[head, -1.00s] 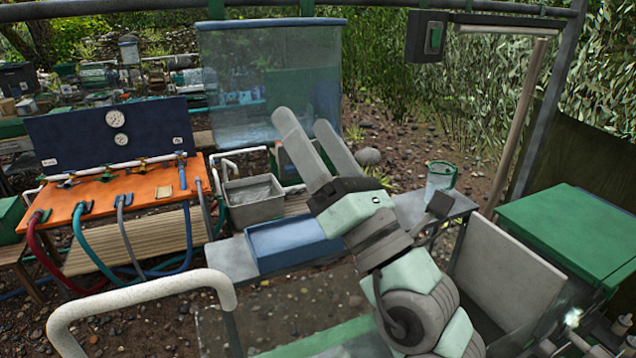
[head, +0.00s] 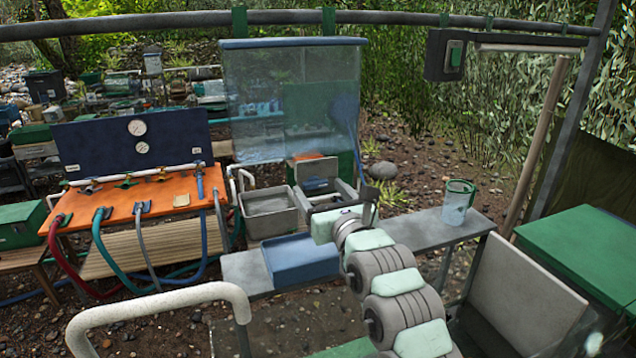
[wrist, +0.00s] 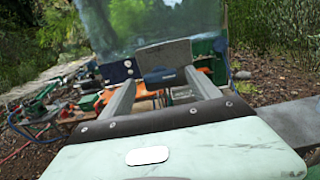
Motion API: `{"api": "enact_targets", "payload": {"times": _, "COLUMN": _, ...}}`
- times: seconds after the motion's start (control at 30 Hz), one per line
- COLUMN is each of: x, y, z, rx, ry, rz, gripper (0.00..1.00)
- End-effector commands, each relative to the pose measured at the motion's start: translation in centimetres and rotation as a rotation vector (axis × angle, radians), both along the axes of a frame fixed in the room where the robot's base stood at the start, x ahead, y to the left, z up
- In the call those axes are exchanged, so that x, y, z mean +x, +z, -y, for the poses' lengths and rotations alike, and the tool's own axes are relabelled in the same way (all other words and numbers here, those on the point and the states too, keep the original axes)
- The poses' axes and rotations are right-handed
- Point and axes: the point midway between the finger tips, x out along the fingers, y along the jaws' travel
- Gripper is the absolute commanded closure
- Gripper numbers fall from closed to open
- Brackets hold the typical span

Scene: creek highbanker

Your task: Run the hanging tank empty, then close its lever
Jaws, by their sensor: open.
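A large clear sheet-like body (head: 292,100) hangs from the overhead rail by green straps in the head view. It also shows at the top of the wrist view (wrist: 150,28). I cannot tell whether it is the tank or a screen, and I see no water level in it. No lever on it can be made out. My gripper (head: 330,185) is open, in front of its lower right part, pointing away from the camera. In the wrist view its fingers (wrist: 160,85) are apart, with a grey plate (wrist: 165,55) visible beyond; contact cannot be told.
A grey basin (head: 268,212) stands left of my gripper, and a blue tray (head: 300,260) lies on the bench. An orange valve table (head: 130,210) with hoses is at left. A clear green-rimmed bucket (head: 457,205) stands at right. A white pipe rail (head: 160,300) crosses the foreground.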

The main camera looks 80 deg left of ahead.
Motion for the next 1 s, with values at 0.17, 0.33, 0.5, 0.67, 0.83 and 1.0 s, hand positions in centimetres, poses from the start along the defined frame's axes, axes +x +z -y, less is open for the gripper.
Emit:
{"api": "enact_targets", "payload": {"times": 0.17, "x": -0.3, "y": 0.1, "z": -1.7, "rx": 0.0, "ry": 0.001, "rz": -0.005, "gripper": 0.29}}
{"api": "enact_targets", "payload": {"times": 0.33, "x": -0.4, "y": 0.0, "z": -2.1, "rx": -0.001, "ry": 0.0, "rz": -0.003, "gripper": 0.29}}
{"api": "enact_targets", "payload": {"times": 0.5, "x": -0.4, "y": -0.1, "z": -2.1, "rx": -0.001, "ry": 0.0, "rz": -0.003, "gripper": 0.29}}
{"api": "enact_targets", "payload": {"times": 0.67, "x": -0.4, "y": 0.0, "z": -2.1, "rx": -0.001, "ry": 0.0, "rz": -0.003, "gripper": 0.41}}
{"api": "enact_targets", "payload": {"times": 0.83, "x": -0.4, "y": 0.0, "z": -2.0, "rx": -0.001, "ry": 0.0, "rz": -0.003, "gripper": 0.55}}
{"api": "enact_targets", "payload": {"times": 1.0, "x": -0.4, "y": 0.0, "z": -2.0, "rx": -0.001, "ry": 0.0, "rz": -0.003, "gripper": 0.69}}
